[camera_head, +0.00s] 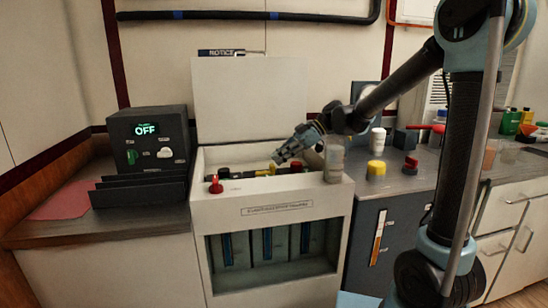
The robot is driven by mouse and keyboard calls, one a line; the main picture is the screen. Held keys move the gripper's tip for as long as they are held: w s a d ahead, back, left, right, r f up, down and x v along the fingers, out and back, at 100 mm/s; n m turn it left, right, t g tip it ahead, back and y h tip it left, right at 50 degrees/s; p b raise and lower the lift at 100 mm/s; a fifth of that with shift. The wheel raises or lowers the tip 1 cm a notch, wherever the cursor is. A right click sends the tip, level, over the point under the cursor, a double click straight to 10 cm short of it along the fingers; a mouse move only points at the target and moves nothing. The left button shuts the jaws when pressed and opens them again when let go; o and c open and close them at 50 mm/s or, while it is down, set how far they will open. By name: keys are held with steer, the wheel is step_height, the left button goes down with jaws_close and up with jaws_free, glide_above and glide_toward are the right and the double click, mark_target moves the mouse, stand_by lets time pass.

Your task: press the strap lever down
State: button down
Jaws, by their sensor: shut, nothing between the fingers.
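My gripper (277,159) is shut and empty, at the end of my arm coming in from the right. Its fingertips are over the open top of a white cabinet (270,211), close to yellow and black parts (262,172) inside it. I cannot tell whether it touches them. A red-topped lever or knob (215,184) stands at the cabinet's front left rim, left of and apart from the gripper. No part can be made out for certain as the strap lever; the cabinet's front wall and my gripper hide some of the inside.
The cabinet's raised lid (250,98) stands behind. A dark box showing "OFF" (147,137) is at left, with black fins (140,191) before it. A clear jar (334,164) stands at the cabinet's right. A yellow knob (376,168) and red knob (411,164) are farther right.

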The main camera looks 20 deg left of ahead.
stand_by(0.3)
steer(key=shift+r, duration=0.5)
steer(key=f+v, duration=0.1)
steer(key=v, duration=1)
steer(key=shift+w+d, duration=0.3)
